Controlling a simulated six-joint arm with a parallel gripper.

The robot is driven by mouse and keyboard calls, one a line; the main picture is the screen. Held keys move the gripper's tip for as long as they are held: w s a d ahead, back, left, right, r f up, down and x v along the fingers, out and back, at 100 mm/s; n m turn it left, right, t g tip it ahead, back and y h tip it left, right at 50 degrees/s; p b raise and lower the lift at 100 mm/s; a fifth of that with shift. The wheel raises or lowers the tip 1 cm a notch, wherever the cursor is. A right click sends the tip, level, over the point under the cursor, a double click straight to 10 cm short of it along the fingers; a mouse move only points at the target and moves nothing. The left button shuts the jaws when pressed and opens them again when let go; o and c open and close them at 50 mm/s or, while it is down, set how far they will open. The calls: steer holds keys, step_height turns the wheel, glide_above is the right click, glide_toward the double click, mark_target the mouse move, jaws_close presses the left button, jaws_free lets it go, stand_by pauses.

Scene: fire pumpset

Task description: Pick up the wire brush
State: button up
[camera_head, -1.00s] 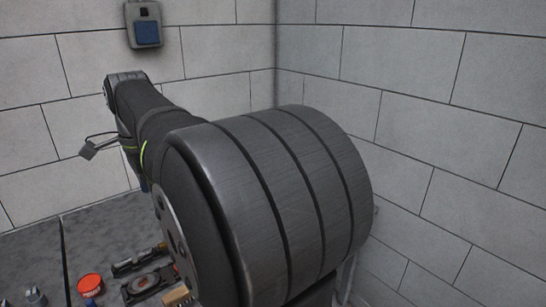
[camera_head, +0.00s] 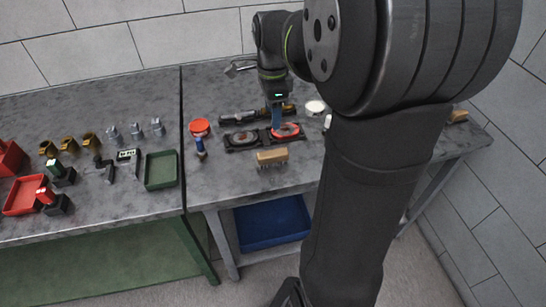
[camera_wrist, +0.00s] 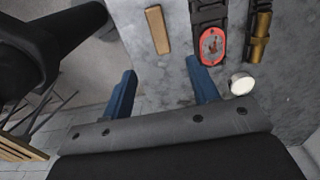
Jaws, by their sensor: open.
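The wire brush (camera_head: 272,158) is a tan block with bristles showing below it, near the front edge of the right table in the head view. In the wrist view a matching tan block (camera_wrist: 157,30) lies ahead of the fingers, with its bristles hidden. My gripper (camera_wrist: 161,78) is open, with two blue fingers apart and nothing between them. In the head view my gripper (camera_head: 277,118) hangs over the table behind the brush, beside a red round part (camera_head: 286,131). It is apart from the brush.
A dark tray-like holder (camera_head: 241,138), a red lid (camera_head: 200,127), a blue-handled tool (camera_head: 200,148) and a white round piece (camera_head: 316,107) surround the brush. A green tray (camera_head: 161,170) sits on the left table. A blue bin (camera_head: 272,222) is below. My arm hides the table's right part.

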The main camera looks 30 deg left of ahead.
mark_target(273, 153)
step_height(273, 153, down, 16)
steer(key=shift+s+d+f, duration=0.1)
steer(key=shift+f, duration=0.1)
stand_by(0.4)
steer(key=c, duration=1.1)
steer(key=shift+c, duration=0.2)
steer(key=shift+r, duration=0.1)
steer(key=shift+r, duration=0.6)
step_height(273, 153, up, 3)
steer(key=shift+f, duration=0.1)
steer(key=w+d+r, duration=0.2)
steer(key=d+r, duration=0.5)
steer(key=d, duration=0.4)
steer(key=shift+d, duration=0.25)
